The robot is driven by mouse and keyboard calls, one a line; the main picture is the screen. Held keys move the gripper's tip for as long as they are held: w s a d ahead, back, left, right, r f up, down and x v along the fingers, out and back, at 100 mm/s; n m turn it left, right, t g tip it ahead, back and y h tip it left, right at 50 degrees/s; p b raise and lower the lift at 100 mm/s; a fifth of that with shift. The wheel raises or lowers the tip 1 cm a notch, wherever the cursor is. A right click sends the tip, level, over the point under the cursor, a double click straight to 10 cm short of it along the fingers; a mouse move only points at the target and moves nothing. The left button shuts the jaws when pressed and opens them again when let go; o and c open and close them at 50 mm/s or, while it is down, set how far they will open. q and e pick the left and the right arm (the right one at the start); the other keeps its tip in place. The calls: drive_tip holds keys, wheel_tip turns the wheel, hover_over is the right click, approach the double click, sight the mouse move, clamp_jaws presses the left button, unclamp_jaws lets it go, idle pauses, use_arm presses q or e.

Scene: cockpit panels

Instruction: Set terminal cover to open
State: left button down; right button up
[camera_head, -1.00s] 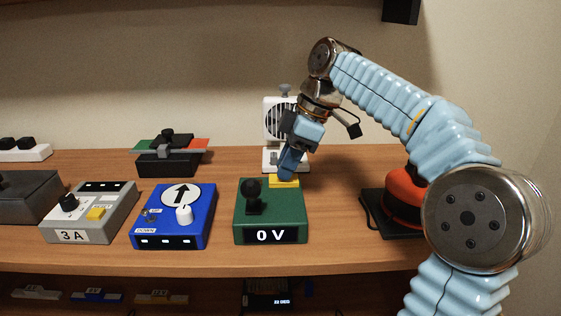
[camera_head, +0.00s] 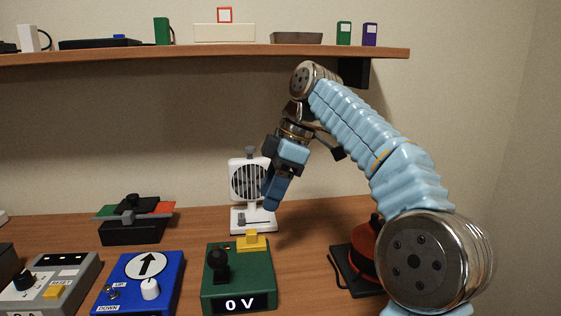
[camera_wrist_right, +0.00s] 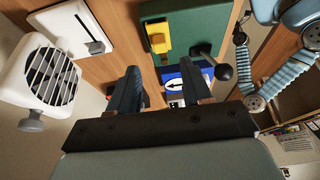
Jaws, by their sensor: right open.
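The green box (camera_head: 238,278) on the table has a "0 V" display on its front and a black ball-topped lever. A yellow block-like part (camera_head: 252,242), which looks like the terminal cover, sits at its back right edge. I cannot tell whether it is open. In the right wrist view the yellow part (camera_wrist_right: 159,38) lies beyond the fingers. My right gripper (camera_head: 270,200) hangs above and behind it, apart from it. Its two fingers show apart and empty in the wrist view (camera_wrist_right: 161,82). My left gripper is not seen.
A white fan (camera_head: 250,185) stands close behind the green box, near my right gripper. A blue box (camera_head: 137,283) with an arrow dial is to the left. A red device (camera_head: 362,250) on a black base is to the right. A shelf (camera_head: 200,54) runs above.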

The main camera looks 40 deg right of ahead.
drive_tip(key=shift+p+v, duration=0.3)
drive_tip(key=shift+v, duration=2.35)
